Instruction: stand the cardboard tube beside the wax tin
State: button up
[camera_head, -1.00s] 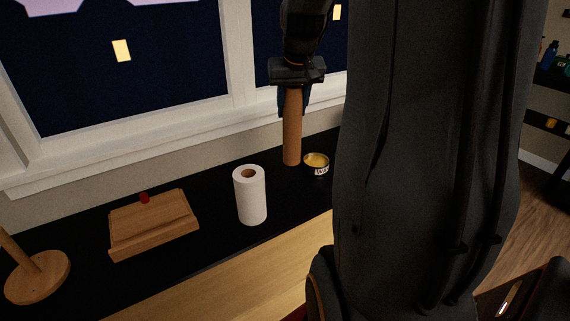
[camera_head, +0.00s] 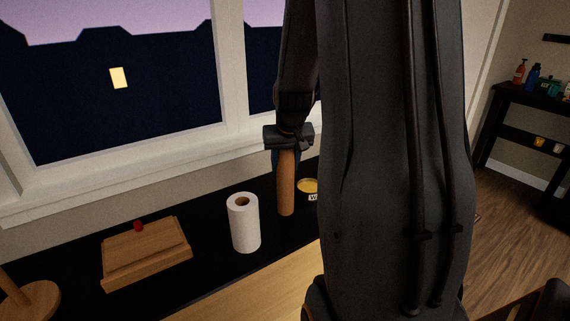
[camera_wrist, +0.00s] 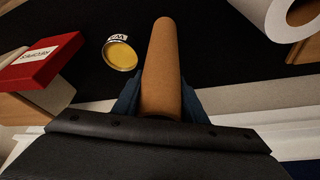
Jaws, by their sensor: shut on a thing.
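The brown cardboard tube (camera_head: 286,190) is upright in my gripper (camera_head: 287,152), which is shut on its upper part. In the wrist view the tube (camera_wrist: 162,70) runs away from the gripper (camera_wrist: 160,105) between its blue fingers. The wax tin (camera_head: 307,186) is a small round tin with yellow content, just right of the tube and partly hidden by my arm. The tin also shows left of the tube in the wrist view (camera_wrist: 120,55), with a narrow gap between. I cannot tell whether the tube's foot touches the black counter mat.
A white paper roll (camera_head: 244,224) stands left of the tube. A wooden box (camera_head: 147,256) with a red knob and a wooden stand (camera_head: 28,304) are farther left. A red box (camera_wrist: 38,60) lies beyond the tin in the wrist view. The window wall is behind.

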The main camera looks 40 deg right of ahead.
jog(key=o, duration=1.3)
jog(key=shift+f, duration=0.1)
jog(key=b+v, duration=0.1)
jog(key=v, duration=1.1)
